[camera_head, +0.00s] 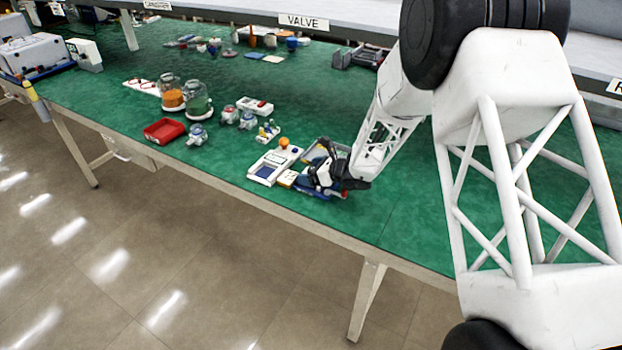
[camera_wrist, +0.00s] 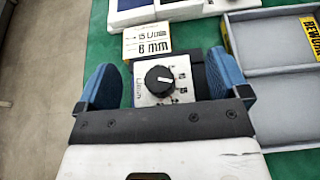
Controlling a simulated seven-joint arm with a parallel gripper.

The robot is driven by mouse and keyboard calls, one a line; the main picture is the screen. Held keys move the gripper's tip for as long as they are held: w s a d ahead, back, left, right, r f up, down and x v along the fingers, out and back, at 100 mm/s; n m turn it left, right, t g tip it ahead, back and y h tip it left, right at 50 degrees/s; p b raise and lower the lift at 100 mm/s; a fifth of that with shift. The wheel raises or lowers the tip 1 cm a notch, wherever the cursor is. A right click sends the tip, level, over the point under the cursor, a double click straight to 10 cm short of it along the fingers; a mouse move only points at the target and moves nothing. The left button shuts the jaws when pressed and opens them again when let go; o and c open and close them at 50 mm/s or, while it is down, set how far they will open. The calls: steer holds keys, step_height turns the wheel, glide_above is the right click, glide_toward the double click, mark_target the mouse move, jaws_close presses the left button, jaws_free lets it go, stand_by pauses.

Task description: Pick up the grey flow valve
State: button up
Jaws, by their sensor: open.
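A small block with a light grey face and a black dial knob (camera_wrist: 160,80) sits between my gripper's fingers in the wrist view; it looks like the grey flow valve. A dark blue part shows at its right side. My gripper (camera_wrist: 164,72) is open, one blue finger on each side, with green bench visible between the left finger and the block. The right finger is close to the dark blue part; I cannot tell if they touch. The block's lower end is hidden behind the gripper. In the head view my gripper (camera_head: 325,180) is low at the bench's front edge and hides the block.
A grey divided tray (camera_wrist: 275,82) with a yellow label lies right of the block. A white device with a blue panel (camera_head: 267,172) is left of my gripper. A red bin (camera_head: 165,131) and jars stand farther left.

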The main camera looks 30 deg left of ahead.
stand_by(0.3)
steer(key=c, duration=1.1)
steer(key=shift+r, duration=0.15)
steer(key=shift+c, duration=0.2)
steer(key=shift+r, duration=0.7)
step_height(320, 180, up, 2)
steer(key=shift+r, duration=0.1)
steer(key=s+d+r, duration=0.1)
steer(key=s+d, duration=0.9)
steer(key=s, duration=0.2)
steer(key=shift+d, duration=0.35)
